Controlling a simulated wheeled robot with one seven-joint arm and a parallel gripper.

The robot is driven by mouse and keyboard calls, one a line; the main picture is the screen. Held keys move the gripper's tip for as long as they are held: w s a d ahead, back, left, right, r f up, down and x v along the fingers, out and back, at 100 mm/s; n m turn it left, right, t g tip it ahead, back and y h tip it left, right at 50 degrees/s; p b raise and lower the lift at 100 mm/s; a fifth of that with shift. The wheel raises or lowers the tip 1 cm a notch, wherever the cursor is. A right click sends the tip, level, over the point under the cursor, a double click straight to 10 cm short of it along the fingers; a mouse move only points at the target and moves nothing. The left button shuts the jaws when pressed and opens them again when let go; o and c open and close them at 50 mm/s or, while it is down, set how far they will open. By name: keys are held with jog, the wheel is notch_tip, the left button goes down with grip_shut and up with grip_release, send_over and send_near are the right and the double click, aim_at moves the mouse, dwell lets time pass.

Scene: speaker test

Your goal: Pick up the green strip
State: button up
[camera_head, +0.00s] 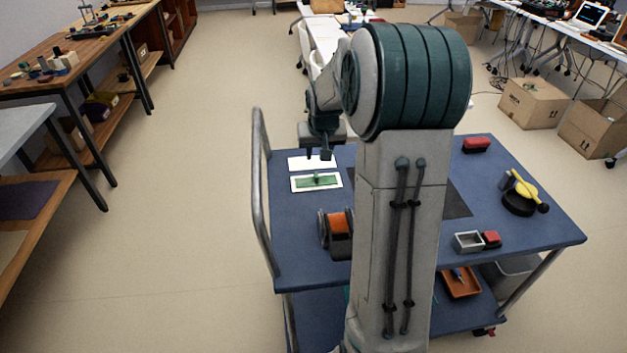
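The green strip (318,181) lies on a white rectangular plate (297,185) near the left side of the blue cart top. A small green piece stands up at its middle. My gripper (318,155) points down over the cart's far left part, above and beyond the strip in this view. Its two dark fingertips look apart, with nothing seen between them. Its exact height above the cart is hard to tell. My arm hides the middle of the cart.
A second white plate (298,162) lies just beyond the strip's plate. An orange spool-like object (338,223) stands nearer. On the right are a red block (476,145), a yellow-and-black object (524,190) and a grey open box (467,242). A rail (262,190) edges the left side.

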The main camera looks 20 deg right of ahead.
send_over(316, 174)
jog(key=s, duration=0.3)
jog(key=f, duration=0.8)
jog(key=shift+a, duration=0.4)
jog(key=shift+w+x, duration=0.2)
jog(key=shift+x, duration=2.6)
jog(key=shift+r, duration=0.1)
grip_shut()
